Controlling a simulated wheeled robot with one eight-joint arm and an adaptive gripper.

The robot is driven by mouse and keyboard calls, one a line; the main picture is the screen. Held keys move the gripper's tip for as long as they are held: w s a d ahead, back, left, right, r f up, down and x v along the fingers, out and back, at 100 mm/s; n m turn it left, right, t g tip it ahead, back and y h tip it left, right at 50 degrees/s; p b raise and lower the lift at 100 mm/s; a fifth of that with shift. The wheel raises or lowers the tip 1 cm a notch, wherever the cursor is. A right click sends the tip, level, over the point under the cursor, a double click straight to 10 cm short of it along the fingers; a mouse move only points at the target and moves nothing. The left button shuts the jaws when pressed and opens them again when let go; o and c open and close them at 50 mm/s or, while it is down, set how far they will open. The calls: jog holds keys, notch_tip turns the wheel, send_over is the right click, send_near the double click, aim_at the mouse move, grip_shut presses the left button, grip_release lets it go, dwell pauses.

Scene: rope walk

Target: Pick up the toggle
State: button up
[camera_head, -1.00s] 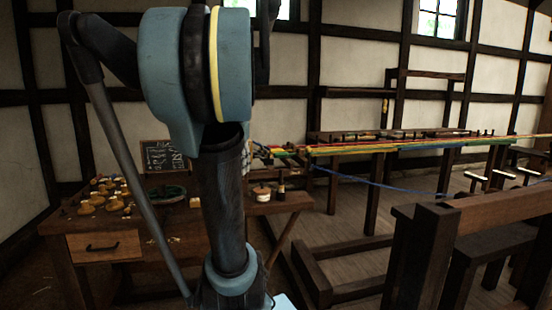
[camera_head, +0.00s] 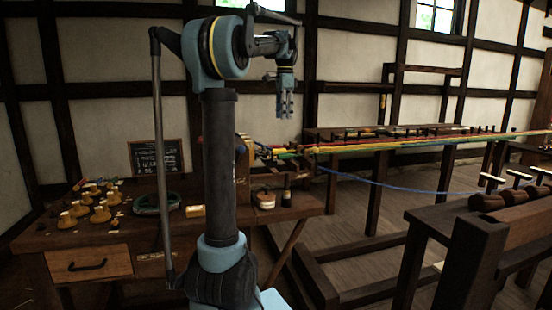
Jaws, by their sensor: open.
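My gripper (camera_head: 285,112) hangs from the arm with its fingers pointing down and apart. It is open and empty, high above the right part of the wooden worktable (camera_head: 160,236). Several small yellow wooden pieces (camera_head: 101,214) stand on the table's left part, well to the left of my gripper. I cannot tell which small thing is the toggle; the pieces are too small in this view. My arm column hides part of the tabletop.
A slate (camera_head: 156,156) leans behind. Coloured ropes (camera_head: 400,146) stretch right. A dark wooden frame (camera_head: 475,245) stands at right.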

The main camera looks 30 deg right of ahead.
aim_at(279, 157)
jog(key=f, duration=1.7)
jog(key=shift+w+a, duration=0.35)
jog(key=shift+w, duration=0.05)
jog(key=c, duration=1)
